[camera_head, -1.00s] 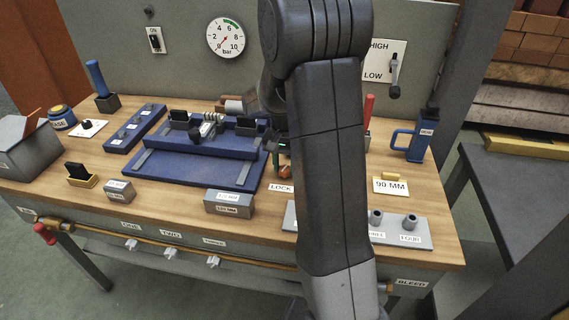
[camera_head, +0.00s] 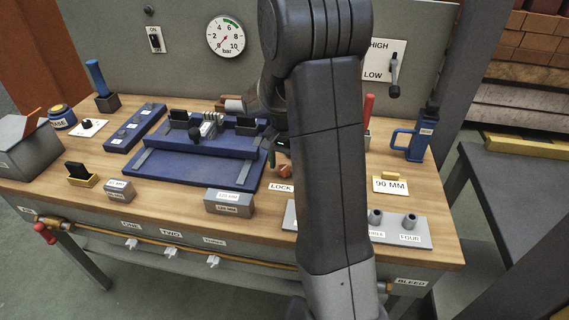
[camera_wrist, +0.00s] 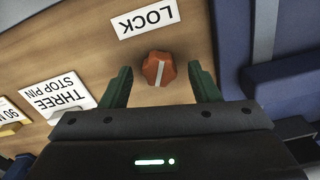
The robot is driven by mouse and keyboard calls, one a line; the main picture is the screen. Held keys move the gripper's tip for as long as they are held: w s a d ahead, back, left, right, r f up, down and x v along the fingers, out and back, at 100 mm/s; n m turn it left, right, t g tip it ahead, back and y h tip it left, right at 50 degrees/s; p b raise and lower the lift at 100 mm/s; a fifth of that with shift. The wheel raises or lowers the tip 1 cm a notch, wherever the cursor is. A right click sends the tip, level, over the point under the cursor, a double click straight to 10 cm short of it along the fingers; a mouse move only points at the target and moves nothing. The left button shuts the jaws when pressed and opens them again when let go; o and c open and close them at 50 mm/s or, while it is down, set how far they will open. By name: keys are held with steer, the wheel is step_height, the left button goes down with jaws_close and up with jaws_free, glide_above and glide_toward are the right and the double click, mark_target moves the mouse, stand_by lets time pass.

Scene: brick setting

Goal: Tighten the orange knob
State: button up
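The orange knob (camera_wrist: 158,68) sits on the wooden bench top, beside the LOCK label (camera_wrist: 145,18). It is faceted with a pale line across its top. In the head view the orange knob (camera_head: 284,169) shows small beside my arm, above the LOCK label (camera_head: 281,187). My gripper (camera_wrist: 161,72) is open, with one green finger to each side of the knob and a gap on both sides. Nothing is held. In the head view my gripper (camera_head: 276,158) is mostly hidden behind my arm, with one green finger showing.
A blue fixture (camera_head: 190,169) stands left of the knob. The THREE STOP PIN label (camera_wrist: 58,97) lies near one finger. A grey block (camera_head: 229,203), a 90 MM card (camera_head: 390,187) and a blue-handled tool (camera_head: 422,139) stand around the bench.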

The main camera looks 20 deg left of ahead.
mark_target(285, 167)
step_height(285, 167, up, 14)
steer(key=shift+f, duration=0.15)
stand_by(0.6)
step_height(285, 167, down, 14)
steer(key=shift+r, duration=0.1)
stand_by(0.6)
